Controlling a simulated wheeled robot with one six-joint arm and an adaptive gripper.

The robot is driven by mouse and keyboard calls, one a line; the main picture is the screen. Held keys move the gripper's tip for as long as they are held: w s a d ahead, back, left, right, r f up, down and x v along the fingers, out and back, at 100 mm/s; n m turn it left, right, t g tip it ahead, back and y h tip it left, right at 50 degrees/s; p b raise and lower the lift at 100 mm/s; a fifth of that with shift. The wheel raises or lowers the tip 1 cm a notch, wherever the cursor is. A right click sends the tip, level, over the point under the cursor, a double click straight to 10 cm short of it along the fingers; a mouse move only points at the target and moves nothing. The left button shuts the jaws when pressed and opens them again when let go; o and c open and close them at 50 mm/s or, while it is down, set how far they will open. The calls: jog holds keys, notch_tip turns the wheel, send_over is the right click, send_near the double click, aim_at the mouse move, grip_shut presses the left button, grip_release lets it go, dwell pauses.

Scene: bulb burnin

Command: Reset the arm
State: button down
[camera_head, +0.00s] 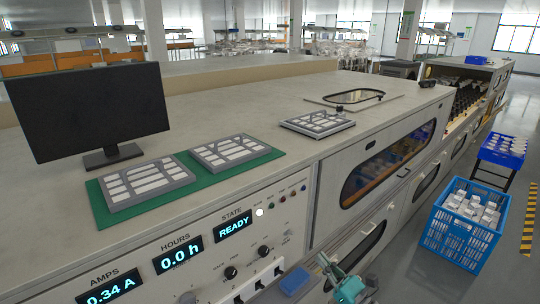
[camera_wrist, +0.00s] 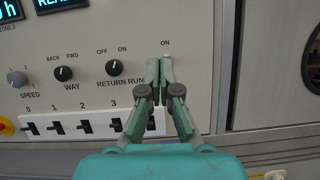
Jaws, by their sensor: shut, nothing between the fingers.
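My gripper (camera_wrist: 160,68) is shut and empty in the wrist view, its fingertips together in front of the control panel (camera_wrist: 190,25). They are just below an "ON" label and hide the part of the panel behind them; I cannot tell if they touch it. In the head view my gripper (camera_head: 325,262) is at the bottom, right of the panel's switches. The panel's displays read 0.34 A, 0.0 h and READY (camera_head: 234,224). A RETURN RUN knob (camera_wrist: 116,67), a WAY knob (camera_wrist: 63,73) and a row of toggle switches (camera_wrist: 85,126) are left of the fingers.
A monitor (camera_head: 88,105) and a green mat (camera_head: 103,212) with two grey trays stand on the bench top. Another tray (camera_head: 318,123) lies farther right. Blue crates (camera_head: 455,243) with white boxes stand on the right floor. A windowed door (camera_head: 388,165) is in the bench front.

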jog(key=s+a+f+m+t+h, duration=0.15)
jog(key=s+f+m+h, duration=0.3)
jog(key=s+m, duration=0.8)
jog(key=s+a+f+m+t+h, duration=0.1)
jog(key=s+f+m+t+h, duration=0.3)
jog(key=s+m, duration=0.85)
jog(key=s+r+m+g+h, duration=0.1)
jog(key=s+m+g, duration=0.2)
jog(key=s+m, duration=0.2)
jog(key=s+d+r+m+g+h, duration=0.1)
jog(key=s+m, duration=0.5)
jog(key=s, duration=0.6)
jog(key=s+d+r+m+g+h, duration=0.1)
jog(key=s+r+m+g+h, duration=0.1)
jog(key=s+m+g, duration=0.2)
jog(key=s+m, duration=0.2)
jog(key=s, duration=0.2)
jog(key=shift+s+r+g, duration=0.15)
jog(key=shift+s+g, duration=0.2)
jog(key=shift+s, duration=0.05)
jog(key=shift+h, duration=0.25)
